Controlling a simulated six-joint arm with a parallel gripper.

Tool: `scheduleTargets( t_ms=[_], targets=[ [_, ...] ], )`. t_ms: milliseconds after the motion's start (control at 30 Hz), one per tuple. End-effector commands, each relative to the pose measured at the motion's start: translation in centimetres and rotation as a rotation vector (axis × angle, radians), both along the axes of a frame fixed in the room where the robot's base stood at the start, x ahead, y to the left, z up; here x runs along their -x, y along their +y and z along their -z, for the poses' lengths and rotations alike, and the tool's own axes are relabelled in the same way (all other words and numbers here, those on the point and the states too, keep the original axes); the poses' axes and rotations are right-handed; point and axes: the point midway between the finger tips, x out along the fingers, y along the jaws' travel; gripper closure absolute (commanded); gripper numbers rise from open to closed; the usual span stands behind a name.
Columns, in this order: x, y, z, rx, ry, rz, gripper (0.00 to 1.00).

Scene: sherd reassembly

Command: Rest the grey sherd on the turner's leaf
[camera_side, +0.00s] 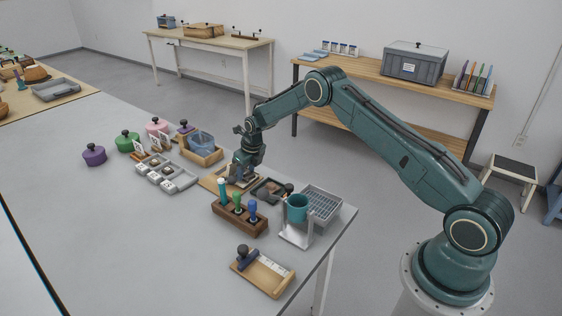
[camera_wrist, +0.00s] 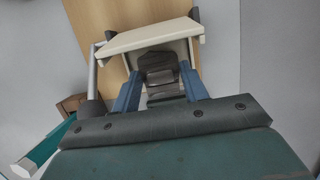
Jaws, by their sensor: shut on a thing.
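My gripper (camera_side: 243,177) is low over a wooden board (camera_side: 212,184) in the middle of the bench. In the wrist view, its two blue fingers (camera_wrist: 160,80) are shut on a dark grey block-like part. A cream flat panel (camera_wrist: 150,38) with raised side edges lies just beyond the fingertips, over the wooden board. It may be the turner's leaf, but I cannot tell for sure. I cannot tell whether the dark part is joined to the panel. I cannot pick out the grey sherd with certainty; my gripper hides part of this area.
A dark tray (camera_side: 262,196) with small pieces stands close right of my gripper. A grey compartment tray (camera_side: 180,185) lies left. The front-left bench is clear.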

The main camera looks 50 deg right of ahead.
Motion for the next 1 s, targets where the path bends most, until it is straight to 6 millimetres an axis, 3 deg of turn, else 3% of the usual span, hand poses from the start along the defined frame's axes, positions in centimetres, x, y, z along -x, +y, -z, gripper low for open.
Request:
scheduleTargets(
  t_ms=[900, 933, 1000],
  targets=[
    [-0.02, -0.01, 0.37, 0.0, -0.001, 0.0, 0.79],
    [-0.02, -0.01, 0.37, 0.0, -0.001, 0.0, 0.54],
    [-0.01, 0.0, 0.37, 0.0, 0.0, 0.0, 0.47]
  ],
)
